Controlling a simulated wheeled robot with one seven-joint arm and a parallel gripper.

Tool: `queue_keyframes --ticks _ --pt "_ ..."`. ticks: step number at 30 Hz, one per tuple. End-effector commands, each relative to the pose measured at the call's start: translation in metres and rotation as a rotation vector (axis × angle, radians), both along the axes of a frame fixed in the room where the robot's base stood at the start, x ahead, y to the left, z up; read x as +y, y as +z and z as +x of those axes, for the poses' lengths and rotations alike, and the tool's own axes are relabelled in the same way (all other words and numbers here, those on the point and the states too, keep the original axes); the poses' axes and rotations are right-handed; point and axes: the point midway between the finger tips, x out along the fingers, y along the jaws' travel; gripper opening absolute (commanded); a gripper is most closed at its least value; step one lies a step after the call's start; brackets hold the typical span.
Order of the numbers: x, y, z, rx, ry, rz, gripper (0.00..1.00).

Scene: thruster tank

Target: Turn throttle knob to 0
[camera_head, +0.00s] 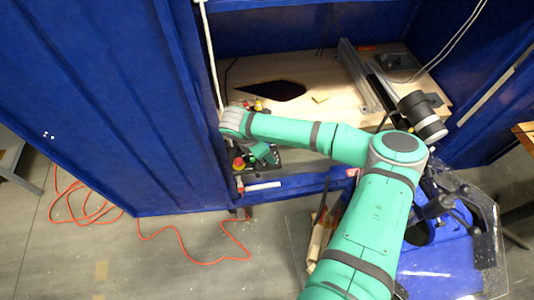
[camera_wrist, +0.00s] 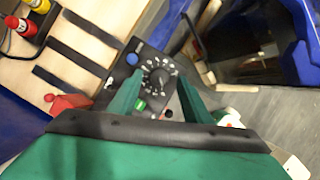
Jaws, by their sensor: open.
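The throttle knob (camera_wrist: 160,77) is a black round knob on a black control panel (camera_wrist: 118,80), inside a ring of white numbers in the wrist view. Its pointer setting is too blurred to read. My gripper (camera_wrist: 159,88) has two green fingers spread apart, one on each side of the dial, with the knob between and just beyond their tips. I cannot tell whether they touch it. In the head view my gripper (camera_head: 263,153) is low over the panel, and my arm hides the knob.
A blue button (camera_wrist: 132,59) and a green button (camera_wrist: 140,105) sit close to the knob. A red part (camera_wrist: 67,103) lies left of my gripper. Red and yellow plugs (camera_wrist: 30,14) stand at the upper left. A blue cabinet wall (camera_head: 110,100) stands left of my arm.

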Motion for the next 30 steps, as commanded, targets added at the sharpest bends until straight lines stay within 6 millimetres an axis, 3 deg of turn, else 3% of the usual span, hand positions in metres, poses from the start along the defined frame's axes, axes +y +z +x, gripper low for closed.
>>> queue_keyframes --ticks 9,15,30 --pt "0.019 0.055 -0.012 -0.002 0.003 0.000 0.44" --pt "0.027 0.078 -0.018 -0.001 0.003 0.000 0.44" --pt "0.030 0.085 -0.020 0.000 0.001 0.000 0.44"
